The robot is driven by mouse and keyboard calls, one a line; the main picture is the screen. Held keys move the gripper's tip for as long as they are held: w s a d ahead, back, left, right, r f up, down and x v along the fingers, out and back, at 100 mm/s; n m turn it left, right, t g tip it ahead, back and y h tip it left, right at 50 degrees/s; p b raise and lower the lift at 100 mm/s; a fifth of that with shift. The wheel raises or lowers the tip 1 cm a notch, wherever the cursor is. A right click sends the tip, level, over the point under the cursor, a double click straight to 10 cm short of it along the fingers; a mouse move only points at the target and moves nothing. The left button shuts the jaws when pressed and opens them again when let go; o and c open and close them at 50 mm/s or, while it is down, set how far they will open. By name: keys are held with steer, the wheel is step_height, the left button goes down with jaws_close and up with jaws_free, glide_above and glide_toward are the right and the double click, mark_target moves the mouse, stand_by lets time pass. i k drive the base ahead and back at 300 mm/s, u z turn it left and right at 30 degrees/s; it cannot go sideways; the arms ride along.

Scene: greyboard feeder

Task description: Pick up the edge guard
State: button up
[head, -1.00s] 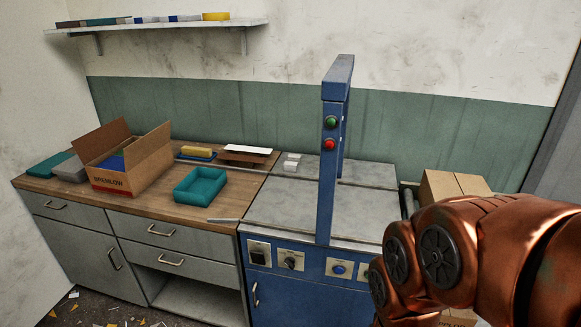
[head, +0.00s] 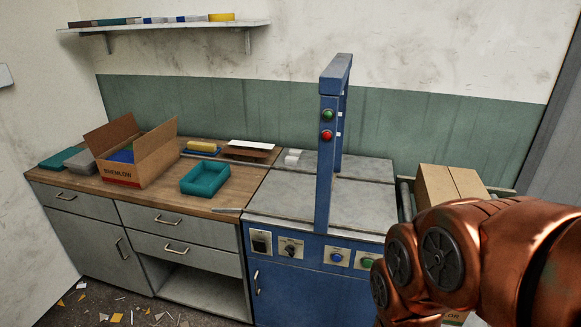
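I cannot tell for certain which thing is the edge guard. A long white strip (head: 252,144) lies on a flat brown piece (head: 248,153) at the back of the wooden counter. A small thin grey piece (head: 227,210) lies near the counter's front edge, beside the blue machine. Small white blocks (head: 292,157) sit at the machine's back left. My copper arm fills the lower right, but my gripper is outside the head view.
The wooden counter (head: 160,197) also holds an open cardboard box (head: 122,170), a teal tray (head: 205,178) and a yellow block (head: 202,147). A blue arch (head: 327,170) rises over the machine's mostly bare grey top (head: 285,190). Closed cartons (head: 448,187) stand at right. Scraps litter the floor.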

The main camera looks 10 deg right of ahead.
mark_target(292, 161)
steer(key=z, duration=0.8)
steer(key=k, duration=0.15)
steer(key=u, duration=2.25)
steer(key=i, duration=2.4)
steer(key=z, duration=1.25)
steer(key=i, duration=0.7)
steer(key=z, duration=0.85)
